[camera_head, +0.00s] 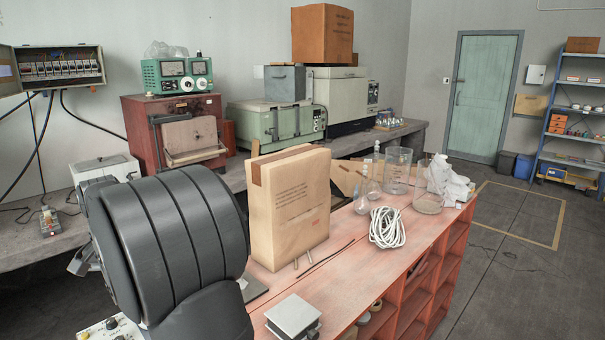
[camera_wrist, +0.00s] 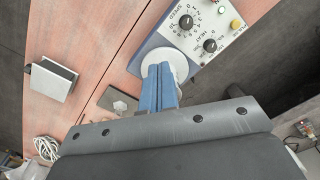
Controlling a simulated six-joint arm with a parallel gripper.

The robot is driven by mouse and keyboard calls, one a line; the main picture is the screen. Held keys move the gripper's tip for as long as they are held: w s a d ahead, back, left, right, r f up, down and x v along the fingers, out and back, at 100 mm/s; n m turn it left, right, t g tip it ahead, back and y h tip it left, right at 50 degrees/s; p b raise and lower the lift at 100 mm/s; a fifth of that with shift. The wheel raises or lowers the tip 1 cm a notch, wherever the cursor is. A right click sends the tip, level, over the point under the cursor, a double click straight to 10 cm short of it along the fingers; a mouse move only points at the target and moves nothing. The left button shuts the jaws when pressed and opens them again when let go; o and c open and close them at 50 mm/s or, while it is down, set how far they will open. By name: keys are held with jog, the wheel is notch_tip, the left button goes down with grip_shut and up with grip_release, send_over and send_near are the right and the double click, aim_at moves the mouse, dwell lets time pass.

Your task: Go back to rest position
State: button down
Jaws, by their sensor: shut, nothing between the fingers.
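My gripper (camera_wrist: 160,88) shows in the wrist view as two blue fingers that are shut together with nothing between them. The fingers are in front of the white round plate of a hotplate stirrer (camera_wrist: 185,45) with SPEED and HEAT knobs; I cannot tell whether they touch it. In the head view, my dark grey arm fills the lower left and hides the gripper. A corner of the stirrer's panel (camera_head: 112,329) shows below the arm there.
On the reddish bench, a tall cardboard box (camera_head: 295,212) stands close right of my arm. A metal-topped block (camera_head: 293,316), a coiled white cable (camera_head: 387,228) and glass beakers (camera_head: 396,170) stand further right. The floor (camera_head: 520,270) at the right is clear.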

jog(key=w+r+n, duration=0.5)
jog(key=w+n, duration=0.1)
jog(key=n, duration=0.1)
jog(key=shift+w, duration=0.35)
jog(key=c, duration=2.1)
grip_release()
